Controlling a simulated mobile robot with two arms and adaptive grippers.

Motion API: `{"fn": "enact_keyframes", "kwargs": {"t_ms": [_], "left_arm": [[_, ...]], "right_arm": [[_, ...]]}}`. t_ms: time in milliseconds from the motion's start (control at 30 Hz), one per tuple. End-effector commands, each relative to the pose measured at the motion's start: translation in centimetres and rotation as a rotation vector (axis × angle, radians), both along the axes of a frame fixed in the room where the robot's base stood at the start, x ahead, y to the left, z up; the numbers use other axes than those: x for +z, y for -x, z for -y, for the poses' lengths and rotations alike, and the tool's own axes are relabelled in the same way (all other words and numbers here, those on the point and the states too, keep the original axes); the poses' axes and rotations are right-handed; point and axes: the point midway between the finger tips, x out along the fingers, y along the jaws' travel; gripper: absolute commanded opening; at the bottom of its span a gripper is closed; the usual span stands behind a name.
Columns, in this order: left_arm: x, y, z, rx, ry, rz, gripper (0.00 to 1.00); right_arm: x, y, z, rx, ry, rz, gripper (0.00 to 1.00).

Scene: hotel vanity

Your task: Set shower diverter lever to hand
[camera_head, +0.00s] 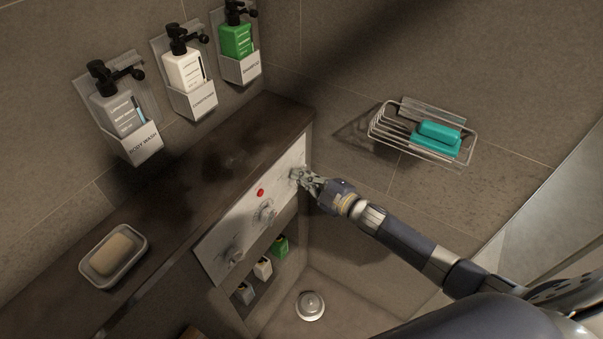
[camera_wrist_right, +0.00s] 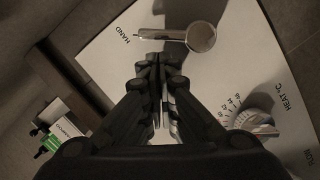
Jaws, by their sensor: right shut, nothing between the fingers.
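The white control panel (camera_head: 222,250) is set in the wall ledge; it fills much of the right wrist view (camera_wrist_right: 105,62). There, a metal diverter lever (camera_wrist_right: 160,34) with a round hub (camera_wrist_right: 201,37) points left, its tip close to the word HAND (camera_wrist_right: 124,40). My right gripper (camera_head: 298,176) is at the panel's far right end in the head view and covers the lever. In the wrist view its fingers (camera_wrist_right: 158,60) are shut and empty, just below the lever arm; I cannot tell whether they touch it. My left gripper is not in view.
A temperature dial (camera_wrist_right: 252,122) marked HEAT °C and other knobs (camera_head: 266,212) sit on the panel. Bottles (camera_head: 262,267) stand in the niche below. A wire basket (camera_head: 420,140) with teal soap hangs at right. A soap dish (camera_head: 113,284) and wall dispensers (camera_head: 184,72) are left.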

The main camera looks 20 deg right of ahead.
Motion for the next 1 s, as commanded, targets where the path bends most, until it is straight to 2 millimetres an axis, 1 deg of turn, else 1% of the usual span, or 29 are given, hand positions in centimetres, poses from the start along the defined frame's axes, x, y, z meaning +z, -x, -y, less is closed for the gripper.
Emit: {"fn": "enact_keyframes", "kwargs": {"t_ms": [67, 367, 1000], "left_arm": [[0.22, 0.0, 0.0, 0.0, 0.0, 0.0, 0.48], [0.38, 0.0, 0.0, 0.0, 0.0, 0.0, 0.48], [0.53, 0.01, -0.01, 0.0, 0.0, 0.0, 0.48]], "right_arm": [[0.08, -0.19, 0.3, 0.0, -0.032, -0.027, 0.0], [0.07, -0.53, 0.68, 0.0, -0.028, -0.021, 0.0], [0.21, -0.59, 0.72, 0.001, -0.026, -0.02, 0.0]]}}
